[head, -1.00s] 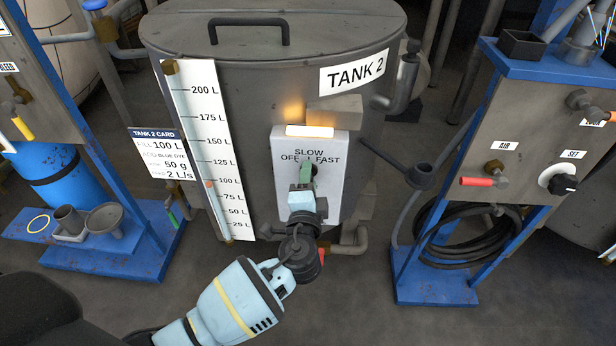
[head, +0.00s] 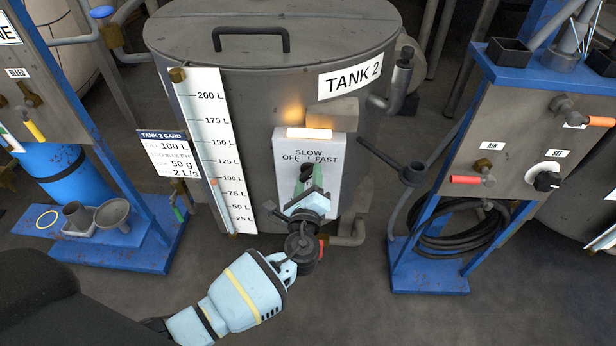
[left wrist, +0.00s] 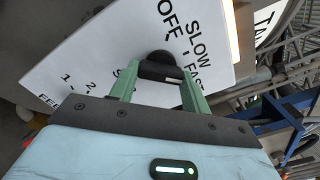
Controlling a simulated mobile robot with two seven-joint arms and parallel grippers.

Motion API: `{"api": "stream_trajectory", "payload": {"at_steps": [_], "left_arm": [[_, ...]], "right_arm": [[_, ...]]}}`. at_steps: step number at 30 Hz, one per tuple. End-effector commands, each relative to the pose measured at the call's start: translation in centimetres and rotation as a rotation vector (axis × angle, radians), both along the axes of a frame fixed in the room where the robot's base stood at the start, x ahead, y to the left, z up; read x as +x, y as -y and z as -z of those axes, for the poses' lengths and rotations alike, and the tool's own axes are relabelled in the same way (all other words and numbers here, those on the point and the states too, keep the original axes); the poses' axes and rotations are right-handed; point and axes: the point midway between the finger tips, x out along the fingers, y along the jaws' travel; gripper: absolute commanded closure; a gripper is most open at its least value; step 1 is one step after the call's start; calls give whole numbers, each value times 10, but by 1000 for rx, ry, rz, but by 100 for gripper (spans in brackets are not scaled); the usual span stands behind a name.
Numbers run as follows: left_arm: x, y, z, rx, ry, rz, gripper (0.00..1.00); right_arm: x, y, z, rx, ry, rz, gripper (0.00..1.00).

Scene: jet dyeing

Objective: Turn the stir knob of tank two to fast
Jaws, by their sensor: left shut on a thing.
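Tank two (head: 270,100) is a large grey vessel with a "TANK 2" label. On its front is a white panel (head: 334,165) marked OFF, SLOW and FAST under a lit lamp. The dark stir knob (head: 307,169) sits below the lettering and also shows in the left wrist view (left wrist: 158,58). My left gripper (head: 305,188) reaches up from below with its green fingers shut on the knob, one on each side. The gripper partly hides the knob, so its pointer setting cannot be read. My right gripper is not in view.
A blue stand (head: 430,270) with AIR and SET controls and a coiled black hose (head: 465,232) stands right of the tank. A blue stand (head: 110,250) holding cups and a funnel is at the left. A dark lever arm (head: 380,150) sticks out right of the panel.

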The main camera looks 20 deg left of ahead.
Motion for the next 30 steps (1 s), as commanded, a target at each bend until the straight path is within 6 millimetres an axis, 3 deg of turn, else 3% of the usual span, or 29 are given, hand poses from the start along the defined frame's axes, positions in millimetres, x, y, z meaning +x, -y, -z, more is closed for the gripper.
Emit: {"api": "stream_trajectory", "payload": {"at_steps": [12,27,28,30], "left_arm": [[0,1,0,156,-46,2,76],[0,0,1,175,-51,2,76],[0,0,1,174,-51,2,50],[0,0,1,174,-51,2,41]], "right_arm": [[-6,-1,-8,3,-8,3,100],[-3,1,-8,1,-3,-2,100],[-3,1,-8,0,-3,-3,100],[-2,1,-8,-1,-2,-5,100]]}}
